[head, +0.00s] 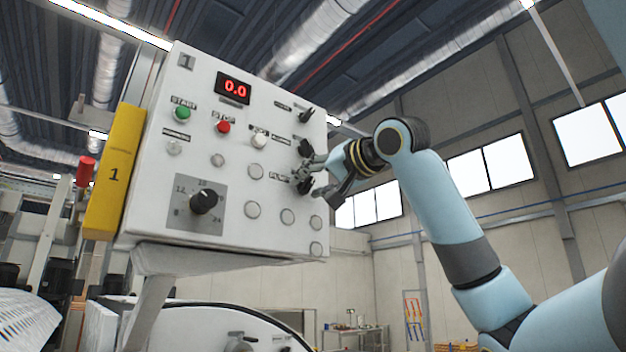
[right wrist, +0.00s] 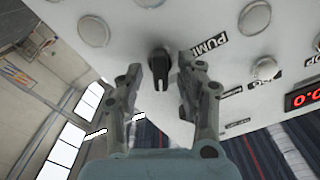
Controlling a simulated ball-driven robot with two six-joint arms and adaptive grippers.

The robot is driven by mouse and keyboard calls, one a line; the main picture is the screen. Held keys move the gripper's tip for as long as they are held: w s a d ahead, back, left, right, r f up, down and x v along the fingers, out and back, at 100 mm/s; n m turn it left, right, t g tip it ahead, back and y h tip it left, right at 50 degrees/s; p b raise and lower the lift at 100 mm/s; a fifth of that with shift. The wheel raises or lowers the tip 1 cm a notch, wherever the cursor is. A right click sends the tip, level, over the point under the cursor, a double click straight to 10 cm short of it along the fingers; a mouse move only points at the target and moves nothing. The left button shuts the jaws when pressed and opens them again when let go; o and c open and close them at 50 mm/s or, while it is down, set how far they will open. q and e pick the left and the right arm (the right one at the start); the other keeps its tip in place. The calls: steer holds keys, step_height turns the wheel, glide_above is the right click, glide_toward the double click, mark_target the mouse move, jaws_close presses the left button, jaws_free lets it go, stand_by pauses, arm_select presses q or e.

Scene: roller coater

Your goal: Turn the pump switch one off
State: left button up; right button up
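The control box's white front panel (head: 215,150) bears the black pump switch (head: 304,185), a small rotary knob at the right beside a "PUMP" label. My right gripper (head: 311,172) is at this switch, its fingers partly covering it. In the right wrist view the switch (right wrist: 159,68) lies between the two spread fingers of my right gripper (right wrist: 161,75), with the PUMP label next to it. The fingers stand apart on either side of the knob; I cannot tell whether either touches it. My left gripper is not in view.
The panel also has a red display (head: 234,88), a green start button (head: 182,114), a red stop button (head: 223,127), a large dial (head: 204,201) and another black switch (head: 306,115) above my gripper. A yellow plate (head: 113,175) stands at the box's left side.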

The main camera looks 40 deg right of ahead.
steer(key=shift+c, duration=0.3)
jaws_close()
steer(key=shift+r+n, duration=0.1)
steer(key=shift+n, duration=0.2)
steer(key=n+p, duration=0.3)
steer(key=n, duration=0.2)
steer(key=shift+a, duration=0.1)
steer(key=n+p, duration=0.3)
steer(key=n, duration=0.3)
steer(key=shift+a, duration=0.15)
steer(key=shift+n, duration=0.3)
